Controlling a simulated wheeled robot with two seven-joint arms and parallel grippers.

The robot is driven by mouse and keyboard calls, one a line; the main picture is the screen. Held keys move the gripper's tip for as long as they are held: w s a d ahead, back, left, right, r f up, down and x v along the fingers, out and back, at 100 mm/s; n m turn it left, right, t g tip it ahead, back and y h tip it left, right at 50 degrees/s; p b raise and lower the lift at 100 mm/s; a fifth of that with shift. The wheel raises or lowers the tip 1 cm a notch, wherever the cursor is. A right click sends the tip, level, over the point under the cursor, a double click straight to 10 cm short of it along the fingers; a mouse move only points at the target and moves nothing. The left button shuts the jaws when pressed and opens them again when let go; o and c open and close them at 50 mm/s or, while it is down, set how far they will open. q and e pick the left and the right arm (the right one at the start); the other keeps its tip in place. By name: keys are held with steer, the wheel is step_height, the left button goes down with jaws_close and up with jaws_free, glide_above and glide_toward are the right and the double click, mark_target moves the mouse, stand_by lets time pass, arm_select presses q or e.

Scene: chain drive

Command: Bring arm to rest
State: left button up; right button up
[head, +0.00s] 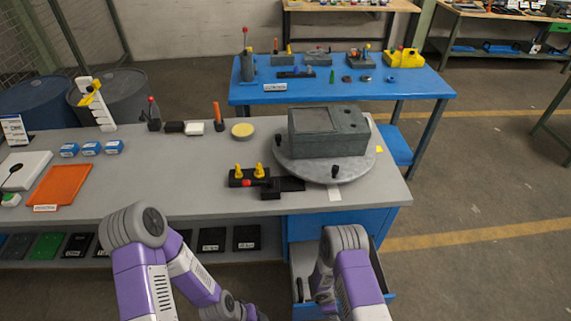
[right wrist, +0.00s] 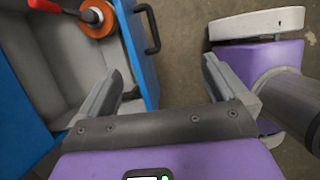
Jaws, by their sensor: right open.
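My right arm (head: 352,275) comes up from the bottom of the head view, its elbow bent, in front of the blue cabinet. My left arm (head: 165,265) is folded at the lower left of the head view, in front of the bench. Its wrist runs to the bottom edge, and the left gripper is out of the picture.
The drawer, open below the grey bench (head: 215,205), holds a red-handled tool with an orange disc (right wrist: 97,18). A grey housing (head: 325,135) stands on a round turntable (head: 290,168). A blue table (head: 430,85) is behind. Floor at the right is clear.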

arm_select(q)
step_height(320, 180, down, 17)
steer(key=w+b, duration=0.1)
steer(key=b, duration=1.5)
steer(key=shift+w, duration=0.25)
arm_select(e)
steer(key=s+a+m+y, duration=0.8)
steer(key=m, duration=1.2)
steer(key=shift+s+a+f+m+t, duration=0.15)
steer(key=shift+s+f+m+t, duration=0.2)
steer(key=shift+m+t, duration=0.05)
